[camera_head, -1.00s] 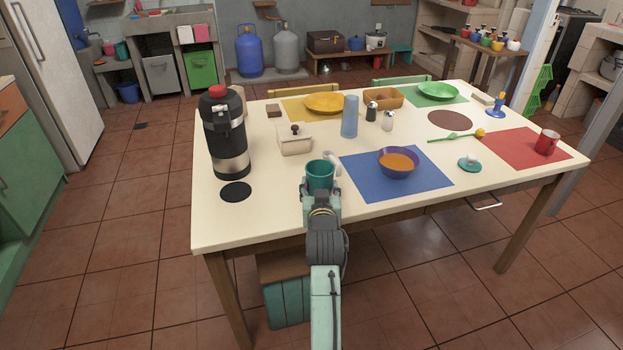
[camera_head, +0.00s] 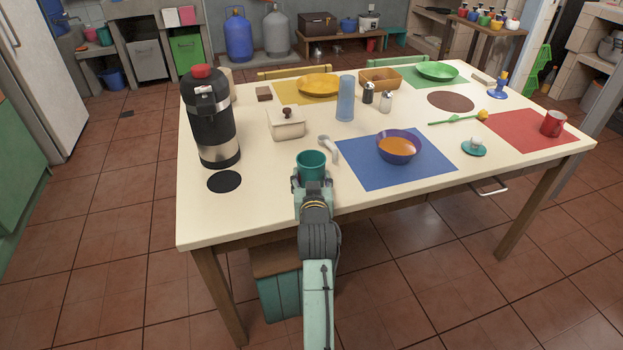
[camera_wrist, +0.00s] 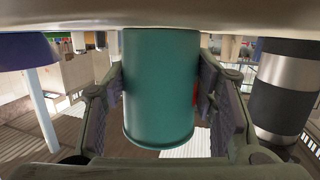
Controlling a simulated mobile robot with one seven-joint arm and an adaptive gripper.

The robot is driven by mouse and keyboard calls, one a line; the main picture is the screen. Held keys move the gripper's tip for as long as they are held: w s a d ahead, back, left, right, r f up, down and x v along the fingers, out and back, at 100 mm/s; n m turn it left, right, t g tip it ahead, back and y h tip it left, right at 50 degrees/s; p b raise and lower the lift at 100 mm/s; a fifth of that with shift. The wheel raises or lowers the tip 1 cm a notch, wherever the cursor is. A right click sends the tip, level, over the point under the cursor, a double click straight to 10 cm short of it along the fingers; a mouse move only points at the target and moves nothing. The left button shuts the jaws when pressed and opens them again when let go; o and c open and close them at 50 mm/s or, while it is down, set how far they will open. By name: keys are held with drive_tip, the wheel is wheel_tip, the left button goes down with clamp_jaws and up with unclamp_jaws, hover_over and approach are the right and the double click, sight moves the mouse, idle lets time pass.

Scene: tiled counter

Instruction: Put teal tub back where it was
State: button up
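The teal tub (camera_head: 311,164) is upright between the fingers of my gripper (camera_head: 313,186), above the near edge of the cream table (camera_head: 270,205). In the wrist view the tub (camera_wrist: 160,88) fills the middle, with a dark finger pad against each side, so my gripper (camera_wrist: 165,100) looks shut on it. Whether its base touches the table is hard to tell. A black round mat (camera_head: 224,181) lies bare to its left, and a brown round mat (camera_head: 451,101) lies bare at the far right.
A black flask (camera_head: 212,125) stands behind the black mat. A white spoon-like thing (camera_head: 329,148) lies just right of the tub. A purple bowl (camera_head: 398,147) sits on a blue placemat (camera_head: 362,174). A lidded cream dish (camera_head: 286,124) stands behind. The tabletop between tub and black mat is clear.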

drive_tip(key=o, duration=0.4)
drive_tip(key=shift+o, duration=0.2)
drive_tip(key=shift+r, duration=0.25)
drive_tip(key=v, duration=1.2)
drive_tip(key=shift+f, duration=0.1)
